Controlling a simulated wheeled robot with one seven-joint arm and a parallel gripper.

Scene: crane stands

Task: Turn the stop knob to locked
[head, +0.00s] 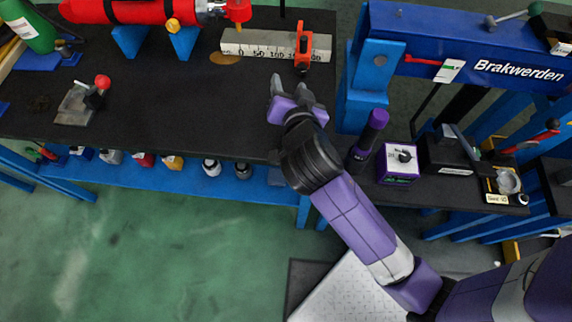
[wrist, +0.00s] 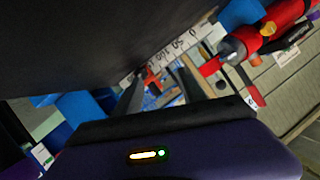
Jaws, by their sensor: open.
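An orange-red stop (head: 303,50) with a dark knob straddles the scaled beam (head: 255,43) on the black bench top. A purple box with a black dial knob (head: 404,156) stands on the lower bench at right; I cannot read which setting either shows. My gripper (head: 290,86) is open and empty, in front of the stop and apart from it, fingers pointing to the back of the bench. In the wrist view, the orange stop (wrist: 152,79) shows small between the fingers (wrist: 160,78), partly hidden, with the scale (wrist: 180,44) behind it.
A red cylinder (head: 140,12) lies on blue cradles behind left. A red-knobbed lever (head: 98,88) stands left. The bench middle is mostly clear.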

